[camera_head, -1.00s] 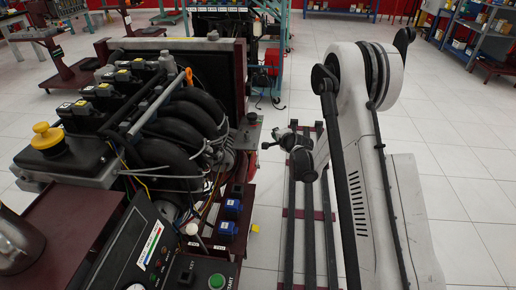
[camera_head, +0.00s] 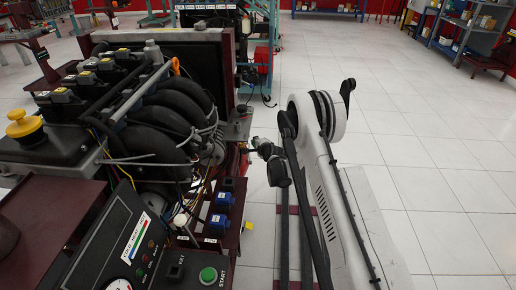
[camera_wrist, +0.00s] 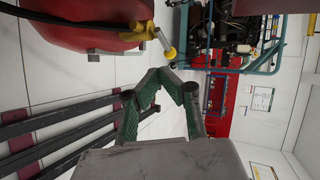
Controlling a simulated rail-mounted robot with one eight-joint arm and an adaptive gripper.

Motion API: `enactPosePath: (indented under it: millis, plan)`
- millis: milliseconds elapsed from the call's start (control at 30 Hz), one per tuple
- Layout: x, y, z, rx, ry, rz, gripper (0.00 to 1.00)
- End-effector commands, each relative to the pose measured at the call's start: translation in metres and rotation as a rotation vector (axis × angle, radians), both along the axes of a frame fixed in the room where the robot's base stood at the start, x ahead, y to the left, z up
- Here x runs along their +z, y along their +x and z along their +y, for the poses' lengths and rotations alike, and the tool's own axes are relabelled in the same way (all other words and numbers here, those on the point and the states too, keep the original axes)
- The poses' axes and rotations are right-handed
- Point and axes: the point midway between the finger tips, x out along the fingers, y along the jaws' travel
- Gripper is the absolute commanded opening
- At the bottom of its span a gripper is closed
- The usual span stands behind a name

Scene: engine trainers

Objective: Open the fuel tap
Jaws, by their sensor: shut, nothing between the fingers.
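In the wrist view a yellow tap (camera_wrist: 140,32) sits at the side of a red tank (camera_wrist: 85,35). A pale stem with a yellow end (camera_wrist: 168,52) sticks out from it. My gripper (camera_wrist: 171,82) has green-padded fingers bent toward each other at the tips, shut and empty. The tips show just below the tap's yellow end, apart from it in the picture; the depth between them is hard to tell. In the head view my arm's end is small, beside the engine stand's right side, and I cannot make out the tap there.
The engine trainer (camera_head: 165,130) fills the left, with a control panel (camera_head: 120,235) and blue sockets (camera_head: 222,200) at its front. Dark rails (camera_wrist: 60,125) run along the left in the wrist view. White tiled floor (camera_head: 430,150) is free on the right.

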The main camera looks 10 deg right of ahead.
Motion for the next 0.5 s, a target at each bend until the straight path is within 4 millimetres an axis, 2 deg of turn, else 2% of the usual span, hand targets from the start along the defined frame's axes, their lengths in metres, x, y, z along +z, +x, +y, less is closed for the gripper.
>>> enactPosePath:
  millis: [100, 233, 500]
  plan:
    - [-0.012, 0.02, 0.004, 0.001, -0.002, 0.0, 0.0]
    - [-0.013, 0.038, 0.007, 0.0, -0.001, 0.0, 0.0]
    - [-0.013, 0.055, 0.01, 0.0, -0.001, 0.0, 0.0]
